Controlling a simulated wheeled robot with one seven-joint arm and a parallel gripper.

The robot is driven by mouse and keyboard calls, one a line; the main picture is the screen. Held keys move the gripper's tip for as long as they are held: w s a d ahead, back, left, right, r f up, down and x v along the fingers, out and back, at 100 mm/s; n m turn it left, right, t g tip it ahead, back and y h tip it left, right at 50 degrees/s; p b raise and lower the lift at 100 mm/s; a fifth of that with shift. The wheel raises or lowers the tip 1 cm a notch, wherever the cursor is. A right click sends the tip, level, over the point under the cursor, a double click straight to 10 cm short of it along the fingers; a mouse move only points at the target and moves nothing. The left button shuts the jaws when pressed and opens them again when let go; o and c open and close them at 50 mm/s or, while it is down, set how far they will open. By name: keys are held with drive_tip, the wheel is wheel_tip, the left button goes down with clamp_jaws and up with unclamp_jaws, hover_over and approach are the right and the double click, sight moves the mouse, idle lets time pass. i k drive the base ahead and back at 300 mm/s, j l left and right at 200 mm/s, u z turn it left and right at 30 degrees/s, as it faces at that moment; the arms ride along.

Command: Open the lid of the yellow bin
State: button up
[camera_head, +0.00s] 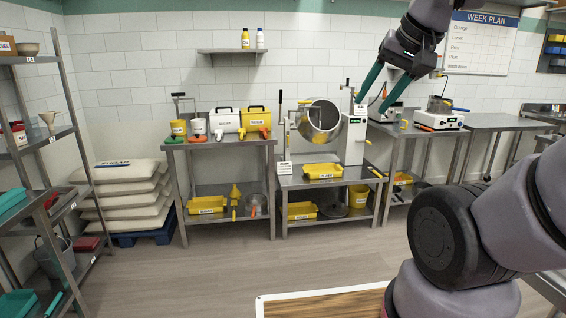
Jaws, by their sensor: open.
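A yellow bin (256,119) with a dark handle on top and a label on its front stands at the right end of the left steel table (222,142). Its lid looks shut, though it is small at this distance. A similar white bin (225,123) stands just left of it. My gripper (372,104) is at the upper right, with two teal fingers spread apart and pointing down. It is empty, appears in front of the right-hand tables, and is well to the right of the yellow bin in the picture.
A tilted steel drum (318,121) stands on the middle table. Yellow trays (322,171) sit on the tables and lower shelves. A steel rack (62,150) and stacked sacks (126,189) are at left. The floor (220,266) before the tables is clear.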

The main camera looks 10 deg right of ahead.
sight(255, 107)
drive_tip(key=i+l, duration=0.15)
drive_tip(key=i, duration=0.35)
drive_tip(key=i+l, duration=0.2)
drive_tip(key=i, duration=0.3)
drive_tip(key=i+l, duration=0.15)
drive_tip(key=i, duration=0.35)
drive_tip(key=i+l+u, duration=0.1)
drive_tip(key=i, duration=0.4)
